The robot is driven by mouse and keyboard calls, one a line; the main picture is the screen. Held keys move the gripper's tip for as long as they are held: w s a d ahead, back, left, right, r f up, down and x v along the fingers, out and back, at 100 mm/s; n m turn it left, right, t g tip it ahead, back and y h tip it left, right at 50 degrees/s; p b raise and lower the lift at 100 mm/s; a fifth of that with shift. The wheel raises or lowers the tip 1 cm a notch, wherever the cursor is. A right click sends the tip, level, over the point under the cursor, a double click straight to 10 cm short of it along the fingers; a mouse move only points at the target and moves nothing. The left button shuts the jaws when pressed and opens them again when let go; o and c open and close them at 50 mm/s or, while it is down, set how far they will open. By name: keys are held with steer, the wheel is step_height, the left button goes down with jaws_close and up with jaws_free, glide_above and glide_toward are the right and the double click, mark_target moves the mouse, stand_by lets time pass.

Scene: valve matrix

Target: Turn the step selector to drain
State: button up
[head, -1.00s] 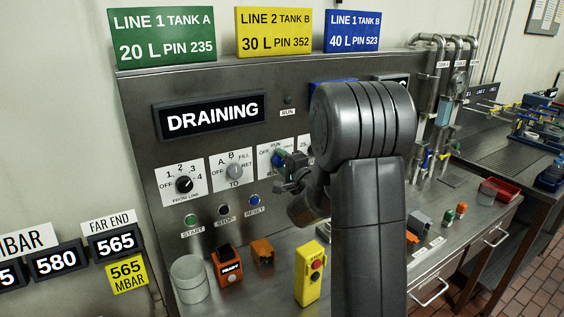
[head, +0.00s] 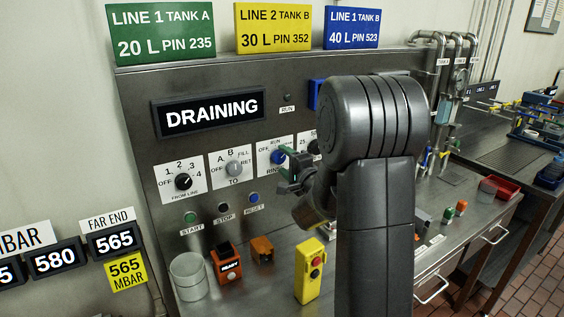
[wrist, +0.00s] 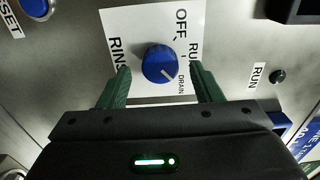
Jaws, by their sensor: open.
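The step selector is a blue knob (head: 278,157) on a white plate in the panel, and it also shows in the wrist view (wrist: 159,62). Its plate bears OFF, RUN, RINSE and DRAIN labels. In the wrist view the knob's white pointer line aims to the lower right, at the DRAIN label. My gripper (head: 291,172) is just in front of the panel, to the right of the knob in the head view. In the wrist view its two green fingers (wrist: 161,82) are spread wide, one on each side of the knob, with clear gaps and no contact visible.
The panel display (head: 211,111) reads DRAINING. A black selector (head: 183,181) and a grey selector (head: 235,168) are to the left. Start, stop and reset buttons sit below. A yellow box (head: 310,270) and an orange device (head: 226,262) stand on the bench.

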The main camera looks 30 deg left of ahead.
steer(key=b+v, duration=0.2)
steer(key=v, duration=0.9)
steer(key=shift+s+d, duration=0.25)
steer(key=shift+d, duration=0.05)
steer(key=shift+a, duration=0.1)
steer(key=p+x, duration=0.3)
steer(key=x, duration=1)
steer(key=shift+w+a, duration=0.25)
